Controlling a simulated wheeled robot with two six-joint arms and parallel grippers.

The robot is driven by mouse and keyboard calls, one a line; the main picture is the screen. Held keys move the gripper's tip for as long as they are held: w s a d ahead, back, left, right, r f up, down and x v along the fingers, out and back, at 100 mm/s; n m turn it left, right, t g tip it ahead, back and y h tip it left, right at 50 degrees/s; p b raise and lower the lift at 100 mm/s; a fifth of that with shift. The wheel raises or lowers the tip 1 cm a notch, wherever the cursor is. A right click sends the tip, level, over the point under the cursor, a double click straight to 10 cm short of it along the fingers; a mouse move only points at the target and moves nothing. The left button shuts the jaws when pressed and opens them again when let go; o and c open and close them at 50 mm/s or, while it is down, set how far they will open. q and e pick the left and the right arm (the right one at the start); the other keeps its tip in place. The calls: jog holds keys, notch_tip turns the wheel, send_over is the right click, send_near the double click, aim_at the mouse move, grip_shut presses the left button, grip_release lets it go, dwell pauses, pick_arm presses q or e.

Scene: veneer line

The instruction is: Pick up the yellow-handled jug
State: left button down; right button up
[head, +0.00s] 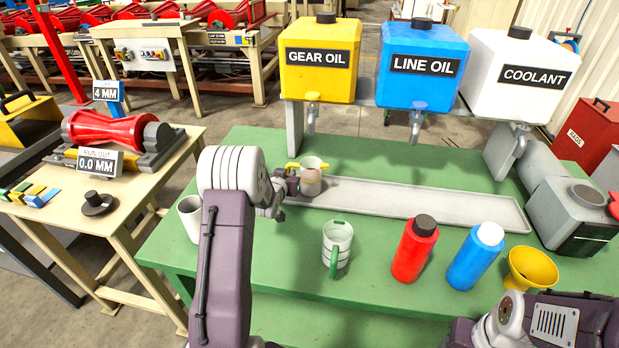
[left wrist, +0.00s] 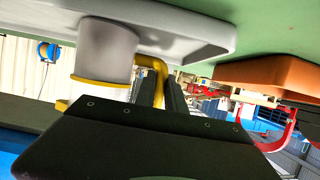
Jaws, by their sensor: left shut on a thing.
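The yellow-handled jug (head: 311,178) is pale with a yellow handle, at the left end of the grey drip tray (head: 430,205), below the gear oil tank. My left gripper (head: 292,181) is at the jug's left side, shut on its handle. In the left wrist view the jug (left wrist: 106,48) appears upside down, with a yellow rim, and its yellow handle (left wrist: 156,66) runs between the fingers (left wrist: 160,92). I cannot tell whether its base touches the tray. My right gripper is out of view; only part of that arm shows at the lower right.
A green-handled jug (head: 337,246), red bottle (head: 414,250), blue bottle (head: 474,258) and yellow funnel (head: 530,268) stand along the green bench's front (head: 290,290). A white cup (head: 190,217) is at left. Gear oil (head: 320,84), line oil (head: 420,88) and coolant (head: 520,98) tanks overhang the tray.

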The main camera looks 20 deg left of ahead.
aim_at(287, 166)
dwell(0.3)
pick_arm(q)
notch_tip(287, 166, up, 4)
jog(key=shift+w+f, duration=0.1)
jog(key=shift+f, duration=0.1)
jog(key=s+d, duration=0.1)
jog(key=s, duration=0.7)
jog(key=s+d+b, duration=0.1)
jog(key=s, duration=0.2)
jog(key=shift+s+d+f, duration=0.1)
jog(key=shift+s+d, duration=0.25)
jog(key=shift+s, duration=0.05)
jog(key=s+b, duration=0.1)
jog(key=b, duration=0.1)
jog(key=s+b, duration=0.1)
jog(key=b, duration=0.2)
jog(key=f+b, duration=0.1)
jog(key=b, duration=0.2)
jog(key=shift+s+d, duration=0.4)
jog(key=shift+b+v, duration=0.6)
jog(key=shift+v, duration=0.4)
jog(key=shift+s+d+r, duration=0.1)
jog(key=shift+s+r, duration=0.05)
jog(key=shift+s, duration=0.45)
